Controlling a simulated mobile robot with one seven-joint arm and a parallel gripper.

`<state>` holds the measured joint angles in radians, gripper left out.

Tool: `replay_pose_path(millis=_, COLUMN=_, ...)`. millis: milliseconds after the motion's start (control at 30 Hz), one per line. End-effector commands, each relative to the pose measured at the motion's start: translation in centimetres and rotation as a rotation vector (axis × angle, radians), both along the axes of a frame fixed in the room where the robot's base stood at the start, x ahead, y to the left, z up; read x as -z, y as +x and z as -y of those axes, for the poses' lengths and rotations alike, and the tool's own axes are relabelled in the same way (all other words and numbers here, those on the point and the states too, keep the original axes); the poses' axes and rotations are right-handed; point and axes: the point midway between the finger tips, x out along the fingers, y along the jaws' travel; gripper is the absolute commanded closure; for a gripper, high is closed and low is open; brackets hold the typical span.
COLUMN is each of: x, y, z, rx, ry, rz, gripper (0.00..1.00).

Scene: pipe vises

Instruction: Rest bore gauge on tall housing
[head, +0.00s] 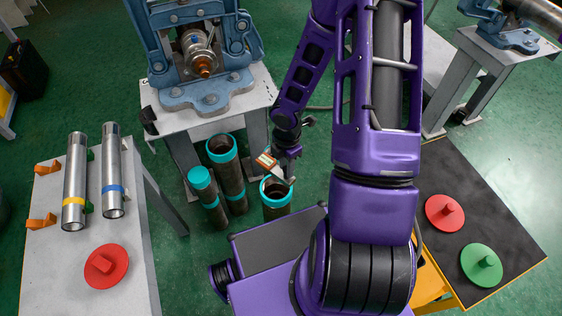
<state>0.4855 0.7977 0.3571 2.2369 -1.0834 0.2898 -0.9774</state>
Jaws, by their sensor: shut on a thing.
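My gripper (287,158) is above the floor near the middle of the head view. It is shut on a small tool (266,160) with an orange-brown, pale-edged part and a grey part; I cannot tell for sure that it is the bore gauge. The tool is over or beside the rim of an open dark pipe with a cyan collar (275,208); contact is unclear. A taller open pipe with a cyan collar (228,170) stands to its left. A pipe with a cyan top (207,200) stands further left. Which one is the tall housing is not clear.
A blue vise (203,60) holding a metal part stands on a pedestal behind the pipes. The left table (130,277) holds two steel tubes (75,180) and a red knobbed disc (106,267). The dark right table (440,170) holds red and green discs.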

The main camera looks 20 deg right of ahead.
Motion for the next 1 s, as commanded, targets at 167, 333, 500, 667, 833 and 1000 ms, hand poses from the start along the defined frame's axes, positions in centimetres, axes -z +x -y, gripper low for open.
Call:
replay_pose_path(millis=167, x=0.1, y=0.0, z=0.2, rx=-0.078, ry=0.004, rz=0.002, gripper=1.00)
replay_pose_path(millis=333, x=0.8, y=-0.1, z=0.1, rx=-0.082, ry=0.004, rz=0.002, gripper=1.00)
replay_pose_path(millis=500, x=2.1, y=-0.1, z=0.2, rx=-0.082, ry=0.003, rz=0.001, gripper=1.00)
replay_pose_path(millis=667, x=4.0, y=-0.1, z=0.1, rx=-0.082, ry=0.003, rz=0.001, gripper=1.00)
replay_pose_path(millis=833, x=5.9, y=-0.1, z=0.2, rx=-0.079, ry=0.003, rz=0.001, gripper=1.00)
replay_pose_path(millis=1000, x=7.4, y=-0.1, z=0.1, rx=-0.079, ry=0.003, rz=0.001, gripper=1.00)
